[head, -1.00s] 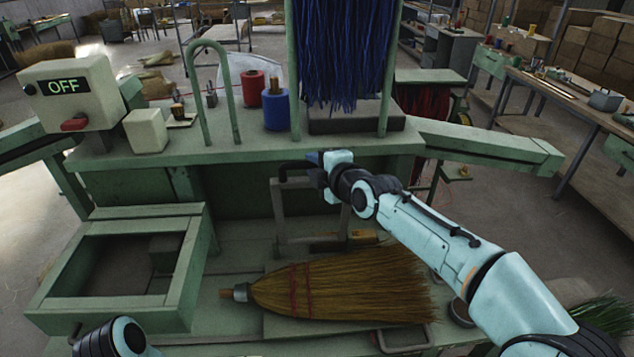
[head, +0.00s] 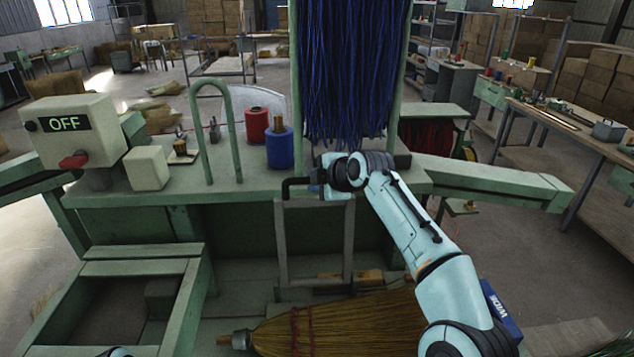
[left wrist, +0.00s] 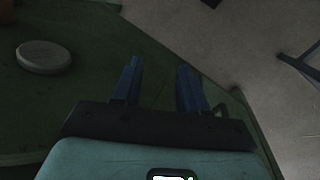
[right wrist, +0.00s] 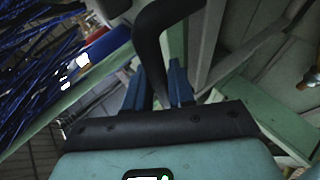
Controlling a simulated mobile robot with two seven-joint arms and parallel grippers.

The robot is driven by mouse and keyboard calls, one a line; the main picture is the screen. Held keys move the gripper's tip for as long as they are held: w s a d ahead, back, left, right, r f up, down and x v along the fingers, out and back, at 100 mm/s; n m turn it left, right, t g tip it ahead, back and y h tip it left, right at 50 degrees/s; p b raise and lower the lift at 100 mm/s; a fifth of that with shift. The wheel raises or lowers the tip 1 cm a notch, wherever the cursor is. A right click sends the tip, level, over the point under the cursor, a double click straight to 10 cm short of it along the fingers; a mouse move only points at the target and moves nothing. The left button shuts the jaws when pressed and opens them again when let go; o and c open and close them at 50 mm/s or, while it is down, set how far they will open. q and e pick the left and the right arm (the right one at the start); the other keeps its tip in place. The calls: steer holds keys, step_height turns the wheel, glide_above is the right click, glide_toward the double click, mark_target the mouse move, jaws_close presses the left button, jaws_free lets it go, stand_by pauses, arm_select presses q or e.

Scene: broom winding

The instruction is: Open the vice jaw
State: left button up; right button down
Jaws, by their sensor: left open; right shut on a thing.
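A grey rectangular frame (head: 281,245) with a black bent handle (head: 292,184) at its top stands in front of the green bench's edge; I take it as the vice jaw. My right gripper (head: 318,178) is at the handle, and in the right wrist view the black handle (right wrist: 152,52) passes between its blue fingers (right wrist: 158,88). The gripper is shut on it. How far the jaw is open is not clear. A straw broom (head: 345,325) lies below the frame. My left gripper (left wrist: 158,88) is open and empty; its fingers are out of the head view.
A control box (head: 75,140) reading OFF stands at left on the green bench (head: 230,195). Red (head: 256,122) and blue (head: 279,148) spools and blue bristles (head: 345,70) are behind the handle. An open green bin (head: 185,300) is at lower left.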

steer(key=shift+f, duration=0.2)
steer(key=c, duration=1.1)
jaws_free()
steer(key=shift+o, duration=0.2)
steer(key=shift+r, duration=0.15)
steer(key=shift+s+d+r, duration=0.15)
steer(key=shift+s+r, duration=0.05)
arm_select(q)
steer(key=shift+s+f+b, duration=0.75)
steer(key=shift+s+f, duration=0.25)
steer(key=shift+s, duration=0.2)
arm_select(e)
steer(key=v, duration=1.2)
steer(key=shift+s+d+r, duration=0.15)
steer(key=shift+s+r, duration=0.05)
steer(key=shift+r, duration=0.05)
